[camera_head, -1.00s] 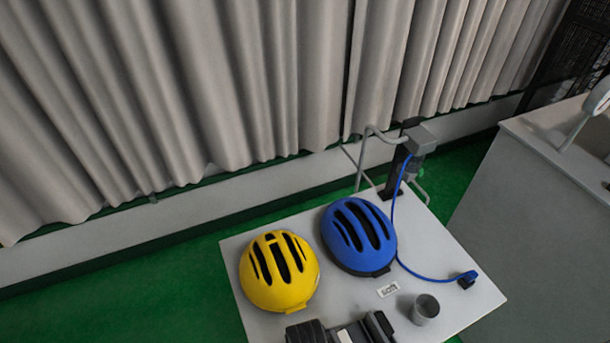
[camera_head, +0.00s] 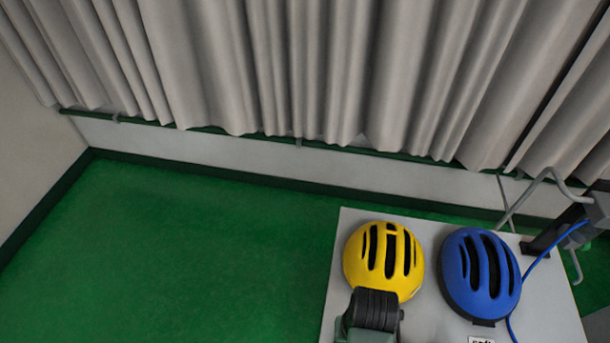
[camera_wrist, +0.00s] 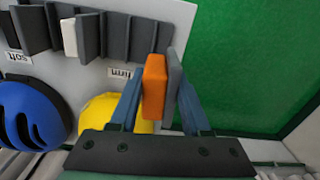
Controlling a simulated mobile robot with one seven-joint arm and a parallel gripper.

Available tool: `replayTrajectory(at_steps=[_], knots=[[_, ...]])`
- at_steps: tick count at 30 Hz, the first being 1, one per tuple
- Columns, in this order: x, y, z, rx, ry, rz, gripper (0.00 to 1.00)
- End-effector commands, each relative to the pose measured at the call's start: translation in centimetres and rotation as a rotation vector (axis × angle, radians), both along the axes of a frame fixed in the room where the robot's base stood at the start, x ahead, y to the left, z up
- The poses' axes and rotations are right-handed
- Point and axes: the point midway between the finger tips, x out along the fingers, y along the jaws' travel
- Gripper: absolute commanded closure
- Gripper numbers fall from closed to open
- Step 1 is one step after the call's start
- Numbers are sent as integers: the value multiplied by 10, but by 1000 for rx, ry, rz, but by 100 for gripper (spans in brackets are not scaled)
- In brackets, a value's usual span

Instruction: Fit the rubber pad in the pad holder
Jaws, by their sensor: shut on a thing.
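In the wrist view, my gripper (camera_wrist: 160,105) has its two blue-grey fingers on either side of an orange rubber pad (camera_wrist: 154,85). The pad stands upright between them, and a grey slab (camera_wrist: 175,88) lies along its right side. I cannot tell whether the slab is held with the pad or belongs to the rack behind. The pad holder (camera_wrist: 115,38) is a row of several dark grey upright dividers on the light table top. A white pad (camera_wrist: 69,38) sits between two dividers towards the left. The held pad shows in front of the right end of the row.
The table (camera_head: 415,325) carries a yellow helmet (camera_head: 385,258) and a blue helmet (camera_head: 480,272) with a blue cable. A "firm" label (camera_wrist: 126,73) and a "soft" label (camera_wrist: 17,57) lie by the row. Open green floor (camera_head: 190,235) is left of the table.

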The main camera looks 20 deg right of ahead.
Motion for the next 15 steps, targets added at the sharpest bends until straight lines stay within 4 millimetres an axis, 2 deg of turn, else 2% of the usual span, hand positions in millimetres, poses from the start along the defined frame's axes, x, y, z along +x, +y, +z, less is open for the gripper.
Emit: replayTrajectory(at_steps=[1, 3, 6, 12, 15], knots=[[17, 14, -2, -2, -7, 58, 100], [38, 38, 1, 0, -9, 134, 100], [60, 74, 6, 0, -7, 238, 100], [83, 132, 16, -5, -2, 391, 100], [86, 147, 19, -6, 2, 427, 100]])
